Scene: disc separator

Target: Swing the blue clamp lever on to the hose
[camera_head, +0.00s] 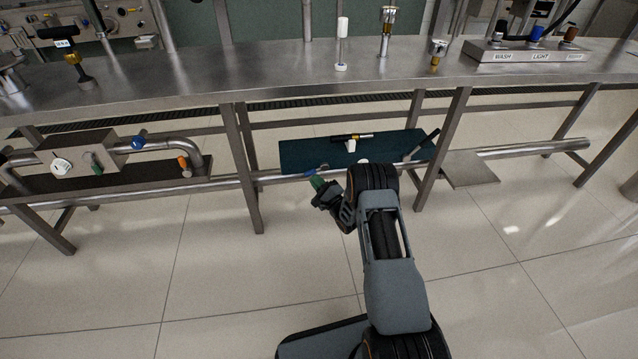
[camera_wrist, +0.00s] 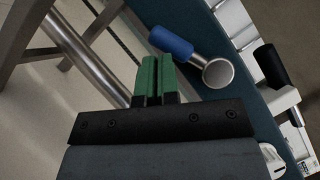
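The blue clamp lever (camera_wrist: 172,42) shows in the wrist view as a short blue grip on a metal stem with a round metal end (camera_wrist: 218,74). In the head view a small blue bit (camera_head: 323,169) shows beside my fingertips. My gripper (camera_wrist: 154,76) has green fingers side by side with only a thin dark line between them, and nothing shows held. The fingertips are just below the blue grip in the wrist view; I cannot tell whether they touch it. My gripper (camera_head: 318,183) is at the shelf's front edge in the head view. I cannot make out the hose clearly.
A dark teal shelf (camera_head: 300,155) under the steel bench (camera_head: 200,82) carries a black-handled part (camera_head: 350,137), also in the wrist view (camera_wrist: 271,65). A steel rail (camera_head: 275,179) runs along its front. Bench legs (camera_head: 241,165) stand on both sides. The floor in front is open.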

